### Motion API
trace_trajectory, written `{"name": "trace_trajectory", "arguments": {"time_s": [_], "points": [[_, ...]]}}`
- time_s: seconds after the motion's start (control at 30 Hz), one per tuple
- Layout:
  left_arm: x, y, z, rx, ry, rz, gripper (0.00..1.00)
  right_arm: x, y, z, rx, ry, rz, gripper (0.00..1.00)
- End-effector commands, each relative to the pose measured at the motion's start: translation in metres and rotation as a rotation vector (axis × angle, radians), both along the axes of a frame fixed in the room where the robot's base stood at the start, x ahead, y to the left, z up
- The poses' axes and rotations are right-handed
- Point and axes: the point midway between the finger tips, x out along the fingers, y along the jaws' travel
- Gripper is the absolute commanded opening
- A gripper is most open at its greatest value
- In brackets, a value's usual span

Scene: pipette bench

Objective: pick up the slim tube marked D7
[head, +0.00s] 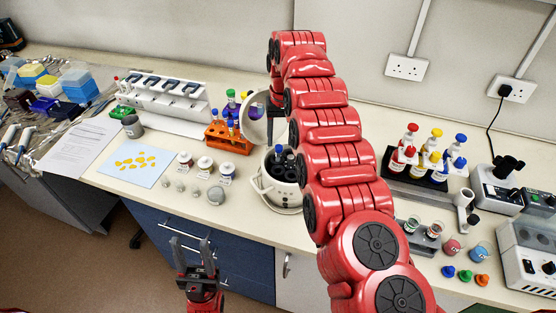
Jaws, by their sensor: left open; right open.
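No D7 marking is legible, so I cannot tell which tube carries it. My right gripper (271,104) points down beside a white round lid (252,132), above and behind the pot. It is open; its fingers are small and partly hidden, and whether it touches the lid is unclear. My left gripper (192,244) is open and empty, in front of the bench edge.
My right arm hides the bench right of the pot. A white pipette stand (165,96) is behind left. Small jars (205,164) and a blue sheet with yellow pieces (135,161) lie left of the pot. Dropper bottles (409,155) and instruments (495,186) stand right.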

Motion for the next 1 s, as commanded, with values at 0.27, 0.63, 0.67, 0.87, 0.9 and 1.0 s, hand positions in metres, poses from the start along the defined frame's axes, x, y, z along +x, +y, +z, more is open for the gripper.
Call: {"name": "trace_trajectory", "arguments": {"time_s": [0.27, 0.63, 0.67, 0.87, 0.9, 1.0], "points": [[0.000, 0.000, 0.029, 0.000, 0.000, 0.000, 0.50, -0.001, 0.005, -0.023, -0.002, 0.006, 0.001, 0.55], [0.000, 0.000, 0.032, 0.000, 0.000, 0.000, 0.50, 0.000, 0.006, -0.052, 0.000, -0.001, 0.000, 0.55], [0.000, 0.000, 0.032, 0.000, 0.000, 0.000, 0.50, 0.000, 0.006, -0.052, 0.000, -0.001, 0.000, 0.50], [0.000, 0.000, 0.032, 0.000, 0.000, 0.000, 0.50, 0.000, 0.006, -0.051, 0.000, 0.000, 0.000, 0.14], [0.000, 0.000, 0.032, 0.000, 0.000, 0.000, 0.50, 0.000, 0.006, -0.051, 0.000, -0.001, 0.000, 0.07], [0.000, 0.000, 0.032, 0.000, 0.000, 0.000, 0.50, 0.000, 0.006, -0.051, 0.000, 0.000, 0.000, 0.00]]}}
